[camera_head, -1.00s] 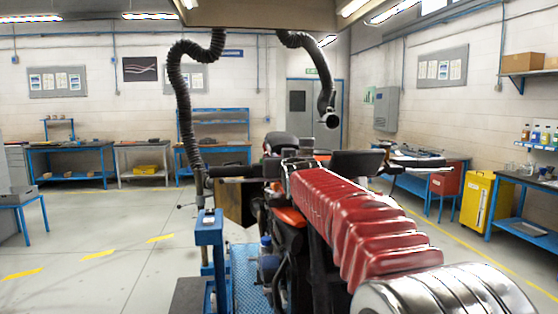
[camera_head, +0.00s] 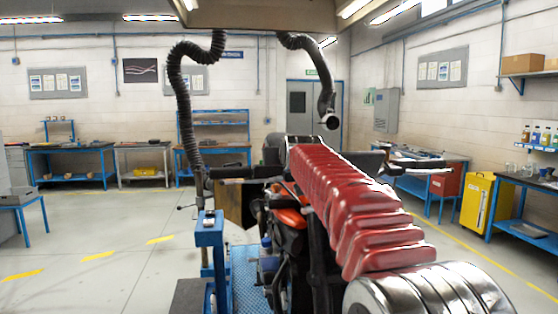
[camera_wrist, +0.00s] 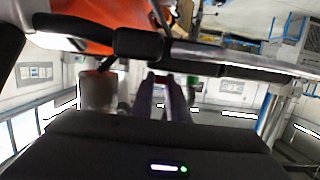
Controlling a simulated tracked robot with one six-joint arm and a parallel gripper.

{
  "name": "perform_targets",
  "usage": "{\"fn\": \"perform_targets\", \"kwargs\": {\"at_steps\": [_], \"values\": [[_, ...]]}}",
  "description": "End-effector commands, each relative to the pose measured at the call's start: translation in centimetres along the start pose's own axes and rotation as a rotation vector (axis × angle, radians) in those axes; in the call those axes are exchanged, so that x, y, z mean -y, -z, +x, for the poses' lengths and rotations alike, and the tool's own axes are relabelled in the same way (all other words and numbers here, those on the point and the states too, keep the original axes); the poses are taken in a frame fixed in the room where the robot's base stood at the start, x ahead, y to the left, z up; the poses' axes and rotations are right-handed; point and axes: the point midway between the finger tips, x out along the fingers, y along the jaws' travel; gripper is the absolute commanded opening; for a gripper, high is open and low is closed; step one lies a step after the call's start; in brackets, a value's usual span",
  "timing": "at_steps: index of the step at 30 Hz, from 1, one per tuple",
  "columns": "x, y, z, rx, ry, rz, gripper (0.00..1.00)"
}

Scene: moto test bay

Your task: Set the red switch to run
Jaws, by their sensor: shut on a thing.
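In the wrist view my gripper (camera_wrist: 161,77) has its two dark fingers close together, with the tips at the handlebar controls. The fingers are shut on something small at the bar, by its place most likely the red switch. The switch is hidden between the tips, and its setting cannot be read. A black grip or control housing (camera_wrist: 138,43) lies just beyond the tips on the left, with a silver bar (camera_wrist: 240,58) running right. In the head view the motorcycle (camera_head: 290,222) stands in the middle; my red-sleeved arm hides my gripper and the switch.
A small green part (camera_wrist: 193,80) sits right of my fingertips. Orange bodywork (camera_wrist: 85,27) is close at upper left. A blue stand (camera_head: 209,245) is left of the motorcycle. A black hose (camera_head: 181,90) hangs above. The floor at left is free.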

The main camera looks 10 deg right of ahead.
Motion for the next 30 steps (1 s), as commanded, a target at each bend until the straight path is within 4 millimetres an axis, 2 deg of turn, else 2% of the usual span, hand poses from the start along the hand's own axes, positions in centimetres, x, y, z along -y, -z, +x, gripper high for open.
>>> {"fn": "perform_targets", "kwargs": {"at_steps": [1, 2, 9, 20, 30], "values": [[0.0, 0.0, 0.0, 0.000, 0.000, 0.000, 0.00], [0.0, 0.0, 0.0, 0.000, 0.000, 0.000, 0.15], [0.0, 0.0, 0.0, 0.000, 0.000, 0.000, 0.32], [0.0, 0.1, -0.3, -0.001, 0.000, 0.000, 0.33], [0.0, 0.1, -3.1, -0.002, 0.000, 0.000, 0.33]]}}
